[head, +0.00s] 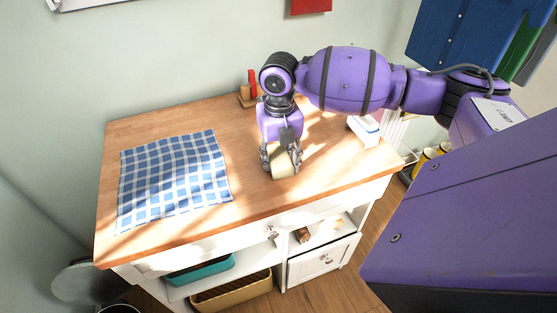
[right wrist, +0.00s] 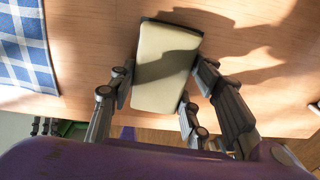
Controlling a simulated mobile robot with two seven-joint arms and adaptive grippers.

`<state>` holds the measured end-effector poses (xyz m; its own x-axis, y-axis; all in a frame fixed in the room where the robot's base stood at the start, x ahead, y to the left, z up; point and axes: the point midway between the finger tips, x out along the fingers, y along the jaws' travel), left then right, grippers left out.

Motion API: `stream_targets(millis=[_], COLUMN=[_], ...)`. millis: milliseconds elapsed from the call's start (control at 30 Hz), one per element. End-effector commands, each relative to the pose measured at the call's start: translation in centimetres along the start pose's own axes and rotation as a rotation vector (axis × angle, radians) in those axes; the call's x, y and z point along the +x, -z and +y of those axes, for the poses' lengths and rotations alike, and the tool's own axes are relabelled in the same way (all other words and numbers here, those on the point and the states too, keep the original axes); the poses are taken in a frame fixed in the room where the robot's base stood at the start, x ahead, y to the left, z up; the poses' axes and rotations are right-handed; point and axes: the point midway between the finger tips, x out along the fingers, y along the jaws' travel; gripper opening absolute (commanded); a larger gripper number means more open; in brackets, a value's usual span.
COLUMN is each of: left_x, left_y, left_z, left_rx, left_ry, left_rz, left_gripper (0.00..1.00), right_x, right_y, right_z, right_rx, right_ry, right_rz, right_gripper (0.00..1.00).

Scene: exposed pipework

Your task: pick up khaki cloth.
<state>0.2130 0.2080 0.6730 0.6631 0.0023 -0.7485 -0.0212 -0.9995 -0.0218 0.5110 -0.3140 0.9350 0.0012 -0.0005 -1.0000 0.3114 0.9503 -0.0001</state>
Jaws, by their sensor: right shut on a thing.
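The khaki cloth (right wrist: 167,68) is a pale, folded block shape, seen between my right gripper's fingers in the right wrist view. In the head view the cloth (head: 284,167) shows under the right gripper (head: 282,157), over the wooden top. The right gripper (right wrist: 162,92) is shut on the cloth, with fingers on both sides of it. I cannot tell whether the cloth touches the wooden top. My left gripper is not in view.
A blue checked cloth (head: 172,180) lies flat on the left of the wooden worktop (head: 190,128). A small wooden holder with a red item (head: 252,86) stands at the back. A white and blue item (head: 364,130) sits at the right. Shelves below hold a teal bin (head: 200,271) and a basket (head: 232,294).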

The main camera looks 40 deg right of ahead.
Motion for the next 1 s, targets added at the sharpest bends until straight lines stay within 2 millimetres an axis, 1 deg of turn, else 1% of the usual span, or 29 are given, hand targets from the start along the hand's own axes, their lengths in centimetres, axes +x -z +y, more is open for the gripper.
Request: stream_targets(millis=[267,367,533,667,833,900,1000], left_x=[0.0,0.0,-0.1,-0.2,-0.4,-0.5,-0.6], left_y=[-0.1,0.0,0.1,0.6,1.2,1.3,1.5], left_z=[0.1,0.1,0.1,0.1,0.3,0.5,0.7], left_rx=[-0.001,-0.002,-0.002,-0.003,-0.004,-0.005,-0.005], left_ry=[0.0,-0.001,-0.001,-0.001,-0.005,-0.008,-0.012], left_rz=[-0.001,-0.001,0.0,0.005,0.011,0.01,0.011], left_gripper=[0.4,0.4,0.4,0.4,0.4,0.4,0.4], right_x=[-0.3,-1.1,-3.3,-5.7,-9.7,-10.2,-11.3], right_y=[0.0,-0.1,-0.1,1.9,5.2,7.3,9.6], right_z=[0.0,0.0,0.0,-0.3,-0.6,-0.9,-1.1], right_rx=[0.0,0.0,0.0,-0.003,-0.002,-0.002,-0.003], right_ry=[0.0,0.0,0.0,0.0,0.001,0.004,0.003], right_rz=[-0.001,-0.002,-0.003,-0.004,-0.006,-0.001,-0.002], right_gripper=[0.23,0.23,0.23,0.23,0.23,0.23,0.23])
